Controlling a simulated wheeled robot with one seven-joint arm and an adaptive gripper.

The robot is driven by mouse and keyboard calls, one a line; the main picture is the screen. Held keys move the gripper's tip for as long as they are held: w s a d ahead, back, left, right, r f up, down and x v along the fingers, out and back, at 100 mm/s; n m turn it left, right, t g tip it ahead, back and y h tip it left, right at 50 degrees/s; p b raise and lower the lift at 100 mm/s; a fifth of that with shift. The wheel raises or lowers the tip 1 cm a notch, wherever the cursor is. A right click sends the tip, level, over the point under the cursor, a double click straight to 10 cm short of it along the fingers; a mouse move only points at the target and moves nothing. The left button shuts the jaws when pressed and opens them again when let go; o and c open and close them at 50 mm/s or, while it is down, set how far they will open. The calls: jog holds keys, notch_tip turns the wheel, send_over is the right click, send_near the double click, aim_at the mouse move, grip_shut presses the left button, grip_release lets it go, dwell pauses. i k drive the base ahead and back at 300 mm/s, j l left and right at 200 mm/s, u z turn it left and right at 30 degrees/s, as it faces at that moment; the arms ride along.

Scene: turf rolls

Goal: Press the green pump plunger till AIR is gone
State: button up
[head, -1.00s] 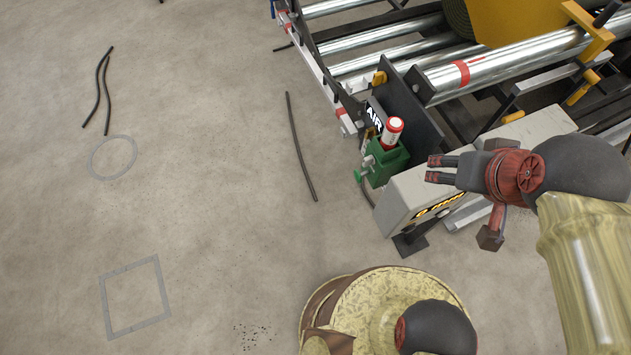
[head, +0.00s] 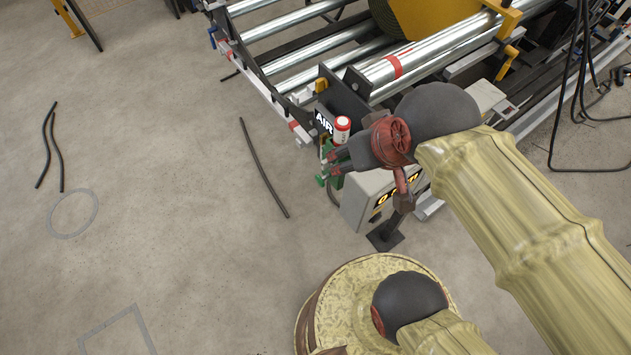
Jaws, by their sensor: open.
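The green pump (head: 334,181) stands at the machine's near corner, with a white and red cylinder (head: 342,129) upright on top. A black plate marked AIR (head: 323,123) is beside it, and its lettering is readable. My gripper (head: 329,164) is open and empty, its fingers pointing left. In the picture its fingers overlap the pump just below the white and red cylinder. I cannot tell whether they touch it. My gripper hides part of the pump, and I cannot make out the plunger separately.
A grey control box (head: 366,196) with a yellow and black label stands right of the pump, under my arm. Steel rollers (head: 310,70) lie behind. Black hoses (head: 262,168) lie on the floor. Open concrete floor is to the left.

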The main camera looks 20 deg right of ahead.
aim_at(321, 180)
jog(key=j+z, duration=0.25)
jog(key=k+j+z, duration=0.2)
jog(key=j, duration=0.25)
jog(key=j+z, duration=0.25)
jog(key=j, duration=0.15)
jog(key=k+j+z, duration=0.25)
jog(key=i+j, duration=0.05)
